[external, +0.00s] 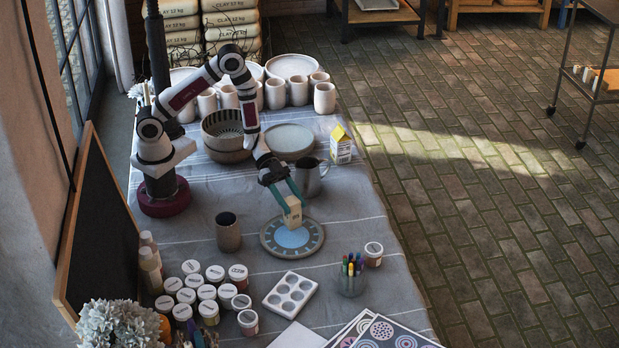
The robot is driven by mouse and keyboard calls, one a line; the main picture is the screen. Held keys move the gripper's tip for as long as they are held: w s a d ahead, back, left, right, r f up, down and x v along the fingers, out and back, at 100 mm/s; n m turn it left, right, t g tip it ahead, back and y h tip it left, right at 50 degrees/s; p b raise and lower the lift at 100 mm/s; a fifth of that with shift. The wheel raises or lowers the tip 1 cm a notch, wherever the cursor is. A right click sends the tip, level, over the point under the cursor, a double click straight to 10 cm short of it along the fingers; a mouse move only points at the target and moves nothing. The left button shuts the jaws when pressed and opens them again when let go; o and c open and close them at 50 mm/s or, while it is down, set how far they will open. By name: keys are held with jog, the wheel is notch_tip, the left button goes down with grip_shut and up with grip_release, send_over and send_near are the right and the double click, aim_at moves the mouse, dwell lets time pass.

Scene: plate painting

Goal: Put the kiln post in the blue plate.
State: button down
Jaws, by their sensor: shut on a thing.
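The kiln post (293,212) is a small beige block. My gripper (290,200) has teal fingers and is shut on it, one finger on each side. The blue plate (291,238) is round, with a light blue centre and a grey patterned rim, and lies flat on the cloth-covered table. The post is in front of the plate's upper part in the external view. Whether its lower end touches the plate cannot be told from this angle.
A dark cup (228,232) stands left of the plate. A metal pitcher (309,177) and a yellow-topped carton (341,145) stand behind it. In front are a white paint palette (290,294), a jar of pens (352,276) and several paint jars (208,312).

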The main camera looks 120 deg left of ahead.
jog(key=shift+c, duration=1.6)
grip_release()
jog(key=shift+f, duration=0.1)
